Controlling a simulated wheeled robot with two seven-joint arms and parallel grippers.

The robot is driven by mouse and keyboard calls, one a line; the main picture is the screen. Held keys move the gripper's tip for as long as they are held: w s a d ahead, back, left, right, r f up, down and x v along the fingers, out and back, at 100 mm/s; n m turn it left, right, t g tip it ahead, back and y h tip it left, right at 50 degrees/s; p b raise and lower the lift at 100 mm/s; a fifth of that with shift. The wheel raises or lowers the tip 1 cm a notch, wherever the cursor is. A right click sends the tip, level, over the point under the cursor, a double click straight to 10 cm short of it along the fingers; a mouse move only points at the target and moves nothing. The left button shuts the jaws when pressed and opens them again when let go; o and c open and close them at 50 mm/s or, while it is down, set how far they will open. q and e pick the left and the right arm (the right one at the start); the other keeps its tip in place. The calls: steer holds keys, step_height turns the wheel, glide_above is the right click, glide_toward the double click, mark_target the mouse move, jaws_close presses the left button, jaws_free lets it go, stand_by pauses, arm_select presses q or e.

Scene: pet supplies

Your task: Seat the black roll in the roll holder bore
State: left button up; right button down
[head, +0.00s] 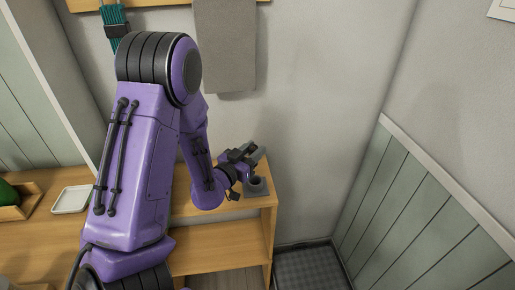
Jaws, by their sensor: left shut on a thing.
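My left gripper (250,161) is above the right end of the wooden shelf unit, beside and just above the roll holder. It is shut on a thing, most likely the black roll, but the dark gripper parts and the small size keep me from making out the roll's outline. The grey roll holder (258,190) stands on the shelf top near its right edge, with a round, dark opening facing up. The gripper partly covers the holder's back. I cannot tell whether the held thing touches the holder. My right gripper is not in view.
The wooden shelf top (215,212) runs left behind my purple arm. A white tray (71,199) and a wooden box (20,212) with a green thing in it are at the left. A grey cloth (226,45) hangs on the wall. A dark floor tray (308,268) lies right of the shelf.

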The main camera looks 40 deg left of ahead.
arm_select(q)
steer(key=shift+s+d+r, duration=0.1)
steer(key=shift+s+d, duration=0.05)
steer(key=shift+d, duration=0.1)
steer(key=f+b, duration=0.5)
steer(key=shift+w+f, duration=0.15)
steer(key=shift+w, duration=0.05)
steer(key=shift+w+f+b, duration=0.1)
steer(key=shift+f+b, duration=0.3)
steer(key=shift+b, duration=0.05)
steer(key=shift+r, duration=0.1)
steer(key=shift+f+b, duration=0.45)
steer(key=shift+f, duration=0.15)
stand_by(0.4)
